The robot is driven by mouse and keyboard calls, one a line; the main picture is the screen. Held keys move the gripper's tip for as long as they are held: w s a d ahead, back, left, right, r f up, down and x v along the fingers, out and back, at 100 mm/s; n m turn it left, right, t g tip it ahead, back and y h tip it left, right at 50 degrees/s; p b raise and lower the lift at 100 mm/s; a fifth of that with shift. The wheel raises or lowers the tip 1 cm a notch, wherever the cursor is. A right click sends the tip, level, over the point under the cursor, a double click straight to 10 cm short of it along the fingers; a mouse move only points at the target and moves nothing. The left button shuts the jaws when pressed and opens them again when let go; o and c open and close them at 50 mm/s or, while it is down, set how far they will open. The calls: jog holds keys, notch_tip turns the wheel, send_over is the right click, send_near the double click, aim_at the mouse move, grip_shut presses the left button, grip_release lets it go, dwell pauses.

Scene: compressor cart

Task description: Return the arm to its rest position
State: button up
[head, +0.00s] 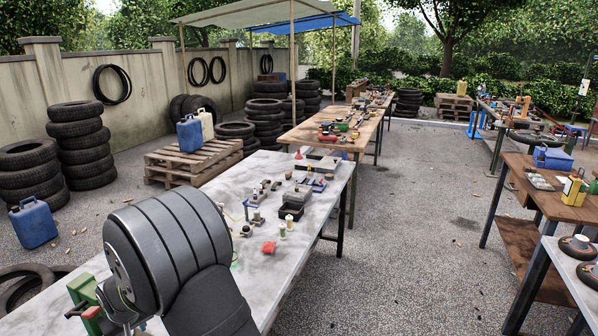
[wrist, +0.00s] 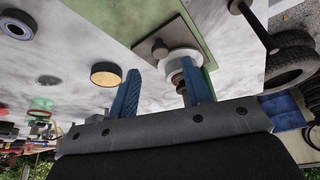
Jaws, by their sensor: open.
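My gripper (wrist: 159,68) shows in the wrist view, its two blue fingers apart, with nothing clearly held between them. A white round fitting (wrist: 183,62) on a green-edged plate is close behind the right finger; I cannot tell whether they touch. A short dark cylinder with a tan top (wrist: 105,74) stands left of the left finger.
Small parts, a red piece (head: 269,247) and a black block (head: 291,211) among them, are on the workbench. A green item (head: 84,291) is beside my arm. Tyres (head: 68,145) and a blue jerrycan (head: 33,222) stand left. Open gravel (head: 410,240) lies to the right.

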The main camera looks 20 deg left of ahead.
jog(key=x, duration=0.4)
jog(key=shift+a+f, duration=0.15)
jog(key=shift+f, duration=0.1)
jog(key=shift+w+d+f, duration=0.15)
jog(key=shift+d+f, duration=0.05)
jog(key=shift+f, duration=0.1)
jog(key=d, duration=0.4)
jog(key=shift+d+r, duration=0.25)
jog(key=shift+r, duration=0.1)
jog(key=d+r+h, duration=0.1)
jog(key=d+r, duration=0.2)
jog(key=r, duration=0.4)
jog(key=d+r+m+g+h, duration=0.1)
jog(key=d+r, duration=0.1)
jog(key=r, duration=0.4)
jog(key=shift+d+r, duration=0.4)
jog(key=shift+w, duration=0.1)
